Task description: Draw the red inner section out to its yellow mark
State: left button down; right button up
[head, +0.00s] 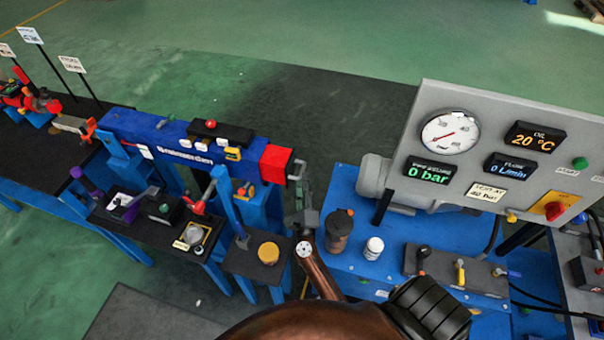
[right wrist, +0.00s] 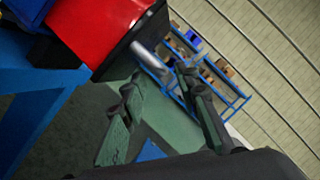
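The red inner section (head: 276,163) sticks a short way out of the right end of the blue boom (head: 175,142). It also shows large at the upper left of the right wrist view (right wrist: 95,32), with a dark end plate and a grey peg-like handle (right wrist: 150,60). I cannot make out a yellow mark on the red part. My right gripper (head: 303,204) is just beyond and below that end. In the right wrist view its fingers (right wrist: 158,82) are apart, with the grey handle just beyond the tips; contact is unclear. My left gripper is not in view.
A blue bench (head: 350,270) with a brown container (head: 338,230), a white jar (head: 373,248) and a grey gauge panel (head: 460,190) stands on the right. Black shelves with small tools (head: 150,215) sit before the boom. Open floor lies behind.

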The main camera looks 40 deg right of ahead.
jog(key=v, duration=0.7)
jog(key=shift+s, duration=0.2)
jog(key=shift+a, duration=0.2)
